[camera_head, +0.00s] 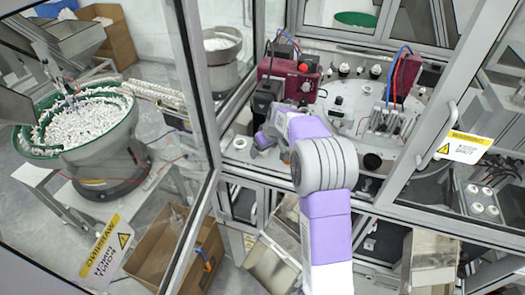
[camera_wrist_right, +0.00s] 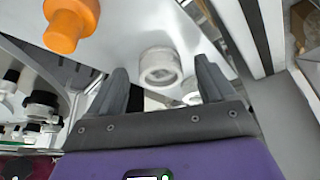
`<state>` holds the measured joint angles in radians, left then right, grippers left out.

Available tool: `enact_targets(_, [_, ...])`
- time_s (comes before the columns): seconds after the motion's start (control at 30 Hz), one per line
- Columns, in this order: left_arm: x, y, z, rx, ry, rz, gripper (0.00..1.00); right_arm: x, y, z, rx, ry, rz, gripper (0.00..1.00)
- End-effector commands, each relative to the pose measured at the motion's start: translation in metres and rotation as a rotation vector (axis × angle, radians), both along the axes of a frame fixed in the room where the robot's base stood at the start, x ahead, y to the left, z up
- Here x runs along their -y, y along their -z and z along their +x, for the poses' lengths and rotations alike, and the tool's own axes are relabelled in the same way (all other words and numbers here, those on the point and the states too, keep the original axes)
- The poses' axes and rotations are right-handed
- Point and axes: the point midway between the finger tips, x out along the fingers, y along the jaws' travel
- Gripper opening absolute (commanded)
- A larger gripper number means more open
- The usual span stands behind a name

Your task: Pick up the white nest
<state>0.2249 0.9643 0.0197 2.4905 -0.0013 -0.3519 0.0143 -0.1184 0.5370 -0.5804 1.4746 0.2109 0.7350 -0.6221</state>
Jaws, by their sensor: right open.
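A round whitish cup-like piece with an open ring top, which looks like the white nest (camera_wrist_right: 160,68), is on a pale plate in the right wrist view. My right gripper (camera_wrist_right: 163,84) is open, with its two dark grey fingers apart and the piece showing in the gap between them, beyond the fingertips. No contact is visible. In the head view the right gripper (camera_head: 262,139) is over the left part of the machine table, partly hidden by my purple and white arm. A small white round piece (camera_head: 240,143) shows just left of it. My left gripper is not in view.
An orange knob (camera_wrist_right: 70,24) stands near the piece. A dark red unit (camera_head: 288,76) stands behind the gripper, and a metal frame post (camera_head: 200,85) is to its left. A glazed door with a handle (camera_head: 450,125) is at right. A green feeder bowl (camera_head: 85,120) stands left.

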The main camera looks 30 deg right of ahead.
Motion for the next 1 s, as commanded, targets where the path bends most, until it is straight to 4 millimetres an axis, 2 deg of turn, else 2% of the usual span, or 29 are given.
enact_targets(0.13, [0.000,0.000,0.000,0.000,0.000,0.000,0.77,0.000,0.000,0.000,0.001,-0.001,0.000,0.83])
enact_targets(0.53, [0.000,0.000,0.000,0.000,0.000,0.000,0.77,0.000,-0.001,0.000,0.001,-0.001,0.000,0.22])
enact_targets(0.8, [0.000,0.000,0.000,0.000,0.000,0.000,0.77,0.000,-0.005,0.001,0.003,-0.001,0.000,0.22])
enact_targets(0.87, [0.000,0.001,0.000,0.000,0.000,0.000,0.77,0.000,-0.011,0.001,0.005,-0.003,-0.001,0.22])
enact_targets(1.0, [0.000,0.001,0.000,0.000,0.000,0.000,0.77,0.000,-0.037,0.001,0.008,-0.003,-0.002,0.22])
